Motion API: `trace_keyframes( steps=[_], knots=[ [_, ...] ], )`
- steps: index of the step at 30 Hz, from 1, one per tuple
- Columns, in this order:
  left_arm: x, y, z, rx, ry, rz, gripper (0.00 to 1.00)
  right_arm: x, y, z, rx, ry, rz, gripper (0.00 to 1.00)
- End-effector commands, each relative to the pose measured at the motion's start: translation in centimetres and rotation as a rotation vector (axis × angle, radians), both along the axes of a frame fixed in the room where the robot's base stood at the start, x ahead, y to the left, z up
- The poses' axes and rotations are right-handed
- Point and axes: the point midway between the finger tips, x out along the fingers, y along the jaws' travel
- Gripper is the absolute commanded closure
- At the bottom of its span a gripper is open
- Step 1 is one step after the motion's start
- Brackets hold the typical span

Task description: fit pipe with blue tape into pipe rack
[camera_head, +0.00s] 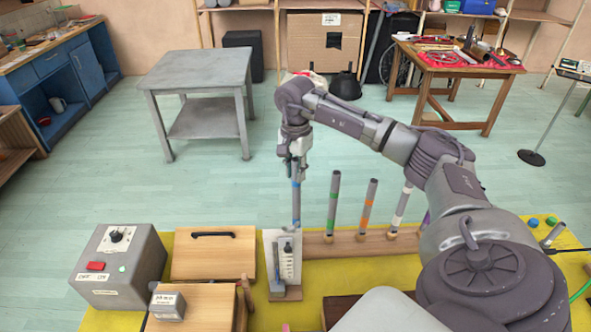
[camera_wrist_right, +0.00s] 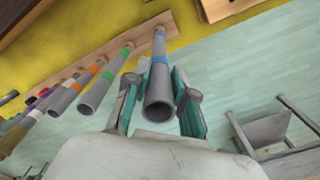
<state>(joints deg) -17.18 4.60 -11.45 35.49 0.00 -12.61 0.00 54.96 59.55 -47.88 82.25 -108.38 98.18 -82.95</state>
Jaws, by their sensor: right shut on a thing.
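My right gripper (camera_head: 295,172) is shut on the grey pipe with blue tape (camera_head: 296,205), near its upper end. The pipe stands close to upright over the left end of the wooden pipe rack (camera_head: 345,246). In the right wrist view the pipe (camera_wrist_right: 160,85) runs between the two fingers, and its far end meets the end of the rack (camera_wrist_right: 125,45). I cannot tell whether its lower end is inside a hole or just above it. My left gripper is not in view.
Pipes with green (camera_head: 333,205), orange (camera_head: 368,207) and white tape (camera_head: 401,208) stand in the rack to the right. A small upright board (camera_head: 269,262) stands just in front of the rack's left end. A grey control box (camera_head: 120,265) and wooden box (camera_head: 214,255) are left.

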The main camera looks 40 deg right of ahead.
Motion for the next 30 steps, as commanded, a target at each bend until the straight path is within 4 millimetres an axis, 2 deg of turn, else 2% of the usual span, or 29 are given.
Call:
trace_keyframes(
  steps=[12, 13, 18, 26, 30],
  knots=[
    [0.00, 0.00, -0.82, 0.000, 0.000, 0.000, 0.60, 0.00, -0.02, -1.11, 0.000, 0.000, 0.000, 1.00],
    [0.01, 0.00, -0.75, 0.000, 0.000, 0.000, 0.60, 0.00, -0.02, -1.03, 0.000, -0.001, 0.000, 0.72],
    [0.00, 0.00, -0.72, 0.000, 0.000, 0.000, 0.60, 0.00, -0.01, -1.01, 0.000, 0.000, 0.000, 0.46],
    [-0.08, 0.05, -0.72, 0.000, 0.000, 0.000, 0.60, 0.00, 0.00, -1.01, 0.000, 0.000, 0.000, 0.46],
    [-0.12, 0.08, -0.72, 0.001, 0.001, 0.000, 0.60, 0.08, -0.01, -0.16, 0.000, -0.003, 0.000, 0.46]
  ],
)
